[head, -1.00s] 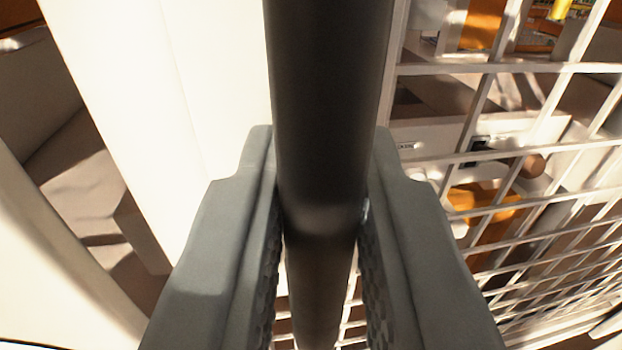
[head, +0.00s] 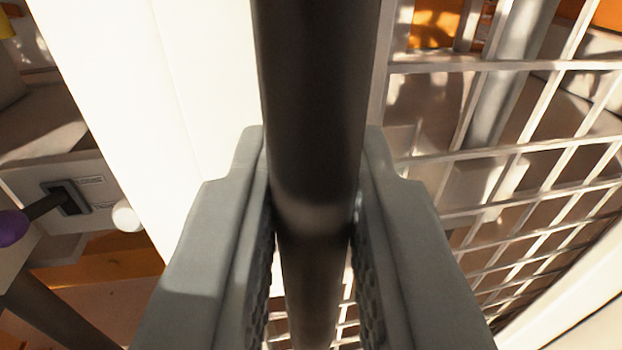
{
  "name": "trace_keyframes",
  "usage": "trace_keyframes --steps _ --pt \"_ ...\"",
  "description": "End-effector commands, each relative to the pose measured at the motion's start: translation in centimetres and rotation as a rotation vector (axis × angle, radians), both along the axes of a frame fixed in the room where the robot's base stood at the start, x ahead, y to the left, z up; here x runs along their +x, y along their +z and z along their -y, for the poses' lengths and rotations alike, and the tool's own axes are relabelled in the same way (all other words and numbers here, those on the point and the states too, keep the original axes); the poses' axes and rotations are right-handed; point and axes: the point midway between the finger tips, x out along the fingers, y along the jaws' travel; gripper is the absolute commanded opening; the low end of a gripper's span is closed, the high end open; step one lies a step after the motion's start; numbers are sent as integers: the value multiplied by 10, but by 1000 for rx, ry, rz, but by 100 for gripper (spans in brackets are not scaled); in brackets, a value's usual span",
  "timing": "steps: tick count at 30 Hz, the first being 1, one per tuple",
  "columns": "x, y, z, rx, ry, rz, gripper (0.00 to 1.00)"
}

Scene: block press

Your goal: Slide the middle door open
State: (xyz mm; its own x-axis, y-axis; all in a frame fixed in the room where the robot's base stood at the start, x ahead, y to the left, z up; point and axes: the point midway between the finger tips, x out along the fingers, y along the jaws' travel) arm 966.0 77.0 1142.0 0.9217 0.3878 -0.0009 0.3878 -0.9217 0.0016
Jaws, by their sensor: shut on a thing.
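My gripper (head: 313,200) is shut on a black bar handle (head: 312,90), with one grey finger on each side of it. The handle runs from the top edge of the view down between the fingers. Behind it is the door, with a wide white frame post (head: 195,70) on the left and a white wire mesh panel (head: 500,150) on the right. The rest of the door and the handle's ends are out of view.
Left of the post is a gap showing a light panel with a dark handle (head: 68,197) and a purple knob (head: 10,227). Orange parts and a grey pillar (head: 510,70) show behind the mesh. A pale curved surface (head: 575,290) is at lower right.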

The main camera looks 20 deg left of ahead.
Motion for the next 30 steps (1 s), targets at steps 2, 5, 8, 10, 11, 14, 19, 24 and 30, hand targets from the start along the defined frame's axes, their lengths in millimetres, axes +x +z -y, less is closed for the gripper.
trace_keyframes --steps 2,5,8,10,11,14,19,24,30 --pt "18 0 29 -1 -6 2 0" --pt "38 0 58 -1 -6 1 0" --pt "56 -1 84 -1 -6 0 0" --pt "67 0 101 -1 -4 1 0" --pt "72 0 108 0 -5 1 0" --pt "84 0 126 0 -3 1 0" --pt "100 0 149 -1 -3 1 0" --pt "108 1 161 0 -2 1 0" --pt "111 0 164 -1 -1 1 0"
